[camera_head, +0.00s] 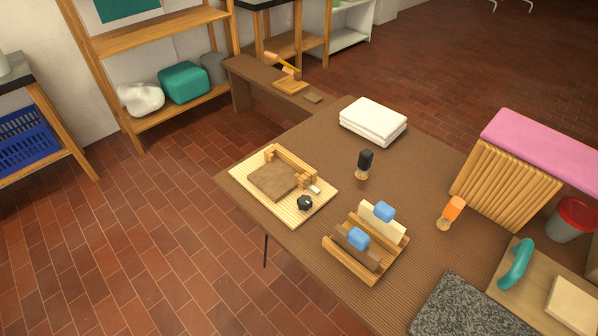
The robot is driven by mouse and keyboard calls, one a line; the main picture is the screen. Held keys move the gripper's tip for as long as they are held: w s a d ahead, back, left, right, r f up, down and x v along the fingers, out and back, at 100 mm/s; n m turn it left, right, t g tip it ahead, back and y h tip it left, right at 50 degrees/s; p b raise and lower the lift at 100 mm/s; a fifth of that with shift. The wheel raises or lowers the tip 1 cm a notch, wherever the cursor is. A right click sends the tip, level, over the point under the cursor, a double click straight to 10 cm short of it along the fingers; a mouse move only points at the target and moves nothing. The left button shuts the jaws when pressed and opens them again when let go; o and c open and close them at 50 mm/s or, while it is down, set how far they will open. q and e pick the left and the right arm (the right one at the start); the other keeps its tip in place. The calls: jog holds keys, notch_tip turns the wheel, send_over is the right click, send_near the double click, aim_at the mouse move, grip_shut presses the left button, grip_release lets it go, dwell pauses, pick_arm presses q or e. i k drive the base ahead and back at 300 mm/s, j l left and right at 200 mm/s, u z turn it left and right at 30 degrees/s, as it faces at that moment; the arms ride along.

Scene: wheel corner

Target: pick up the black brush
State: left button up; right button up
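The black brush (365,160) stands upright on the brown table (330,205), near its middle. It has a black top part and a pale tan lower end. It stands apart from the things around it, with the folded white towels behind it and a wooden board to its left. Neither of my grippers shows in the head view.
Folded white towels (373,121) lie behind the brush. A wooden board (312,208) with a brown block is left, a wooden rack (343,262) with blue-knobbed tools in front. An orange brush (451,212) and a slatted wooden stand (497,190) are right.

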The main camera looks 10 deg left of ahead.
aim_at(365, 158)
jog(key=i+j, duration=0.15)
jog(key=j, duration=0.2)
jog(key=i+j, duration=0.15)
jog(key=j, duration=0.2)
jog(key=i+j, duration=0.15)
jog(key=j, duration=0.25)
jog(key=i+j+z, duration=0.1)
jog(key=j, duration=0.25)
